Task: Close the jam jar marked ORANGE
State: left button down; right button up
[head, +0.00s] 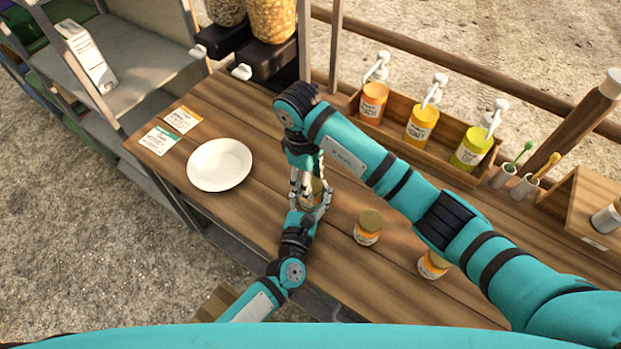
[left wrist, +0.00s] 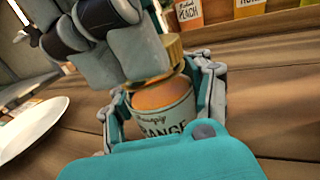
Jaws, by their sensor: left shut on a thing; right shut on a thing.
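The jar marked ORANGE (left wrist: 160,118), with orange contents and a pale label, stands on the wooden counter between the fingers of my left gripper (left wrist: 163,98). In the head view that left gripper (head: 311,207) comes from below and is shut on the jar (head: 318,190). My right gripper (head: 306,180) reaches down from above and is shut on the gold lid (left wrist: 174,48) at the jar's mouth. Its grey fingers (left wrist: 143,52) cover the lid's left side in the left wrist view.
A white plate (head: 219,164) and two label cards (head: 159,139) lie to the left. Another lidded jar (head: 368,228) stands to the right, and one more (head: 433,264) is partly behind my right arm. Pump bottles (head: 421,123) stand in a wooden rack (head: 398,138) at the back.

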jog(key=o, duration=0.7)
jog(key=shift+c, duration=0.2)
